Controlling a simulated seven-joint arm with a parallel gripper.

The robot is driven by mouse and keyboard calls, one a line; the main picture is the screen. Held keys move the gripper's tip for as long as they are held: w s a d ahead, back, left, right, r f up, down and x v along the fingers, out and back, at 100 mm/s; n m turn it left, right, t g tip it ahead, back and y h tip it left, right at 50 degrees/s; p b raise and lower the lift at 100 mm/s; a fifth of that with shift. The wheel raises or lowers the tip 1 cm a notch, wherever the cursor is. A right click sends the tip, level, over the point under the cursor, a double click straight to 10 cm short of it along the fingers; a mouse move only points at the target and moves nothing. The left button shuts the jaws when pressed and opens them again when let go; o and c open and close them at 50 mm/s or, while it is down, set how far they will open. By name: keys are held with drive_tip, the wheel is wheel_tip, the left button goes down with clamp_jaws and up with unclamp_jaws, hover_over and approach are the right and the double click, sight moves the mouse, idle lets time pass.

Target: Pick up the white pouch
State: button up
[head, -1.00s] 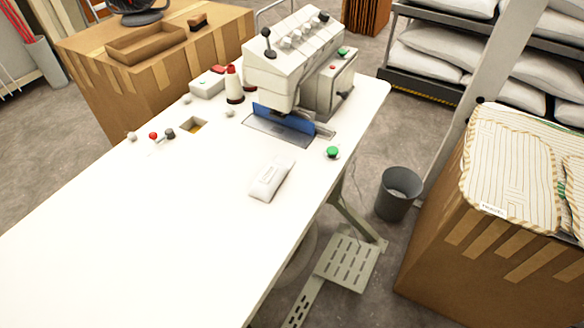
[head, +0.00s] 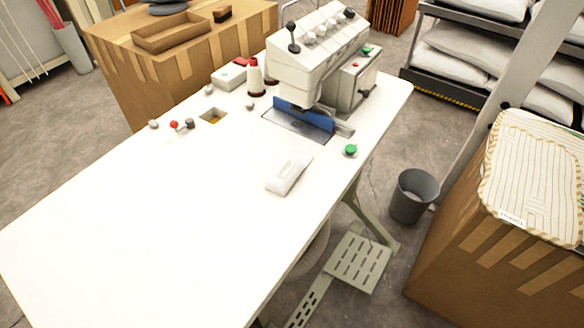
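The white pouch (head: 289,174) lies flat on the white tabletop (head: 150,220), in front of the sewing machine and near the table's right edge. It is small and oblong, with a faint grey marking on top. Nothing touches it from above and it is fully visible. My gripper is not in the head view.
The sewing machine (head: 318,55) with its blue guard (head: 305,115) stands behind the pouch. A green button (head: 350,150) is to the pouch's right. Thread cones (head: 255,78) and small knobs are at the back. The table's left and front are clear. A bin (head: 413,195) stands on the floor.

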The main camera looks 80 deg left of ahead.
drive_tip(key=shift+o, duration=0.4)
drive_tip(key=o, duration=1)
